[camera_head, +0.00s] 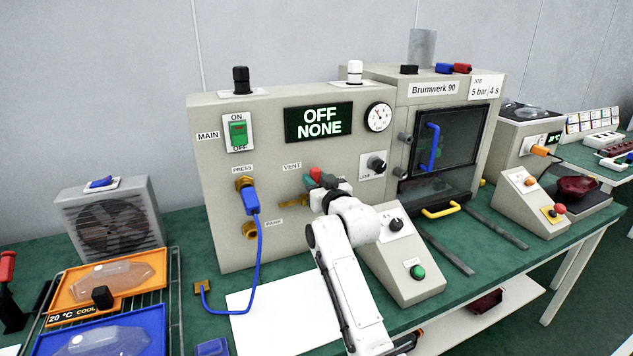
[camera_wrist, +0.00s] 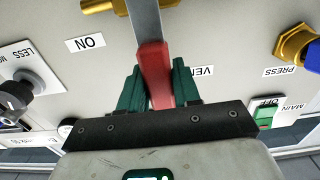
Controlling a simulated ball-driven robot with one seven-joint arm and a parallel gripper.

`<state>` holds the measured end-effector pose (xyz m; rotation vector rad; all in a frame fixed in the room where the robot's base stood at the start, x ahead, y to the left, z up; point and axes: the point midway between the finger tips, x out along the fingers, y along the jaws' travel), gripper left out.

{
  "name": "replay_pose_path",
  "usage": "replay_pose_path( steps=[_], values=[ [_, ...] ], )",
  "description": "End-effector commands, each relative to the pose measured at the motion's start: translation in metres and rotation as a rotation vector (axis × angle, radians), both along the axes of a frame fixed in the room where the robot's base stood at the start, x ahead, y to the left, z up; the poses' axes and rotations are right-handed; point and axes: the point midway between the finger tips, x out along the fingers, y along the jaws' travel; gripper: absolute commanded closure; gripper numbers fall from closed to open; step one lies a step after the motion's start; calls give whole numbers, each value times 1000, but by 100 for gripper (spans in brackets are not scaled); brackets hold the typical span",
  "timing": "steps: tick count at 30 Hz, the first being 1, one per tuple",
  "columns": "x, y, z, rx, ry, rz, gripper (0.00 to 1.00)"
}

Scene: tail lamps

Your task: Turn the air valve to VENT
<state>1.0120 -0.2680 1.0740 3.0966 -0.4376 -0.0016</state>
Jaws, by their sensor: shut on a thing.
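The air valve's red lever grip (camera_wrist: 154,75) is between the two dark green fingers of my gripper (camera_wrist: 158,88), which is shut on it. The lever's grey metal arm runs up out of the wrist view. A brass fitting (camera_wrist: 105,4) shows at its top edge. The VENT label (camera_head: 292,166) is on the grey panel, just left of my gripper (camera_head: 318,178) in the head view. In the wrist view the VENT label (camera_wrist: 203,71) is partly hidden behind a finger. The lever's exact pointing is hard to judge. The display (camera_head: 319,122) reads OFF NONE.
A blue hose plug (camera_head: 251,201) sits in the PRESS fitting, left of my gripper. A gauge (camera_head: 378,117) and a knob (camera_head: 376,163) are on the panel to the right. A sloped control box (camera_head: 405,262) stands close beside my arm. A white sheet (camera_head: 270,318) lies in front.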

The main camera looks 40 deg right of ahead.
Motion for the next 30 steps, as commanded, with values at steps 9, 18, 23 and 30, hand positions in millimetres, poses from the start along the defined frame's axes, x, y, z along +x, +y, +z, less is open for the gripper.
replay_pose_path(
  steps=[9,18,23,30],
  values=[
    [0,1,-3,-1,7,2,56],
    [0,1,-1,0,3,1,47],
    [-5,2,-2,0,2,1,47],
    [-38,12,-3,-1,3,1,47]
  ],
)
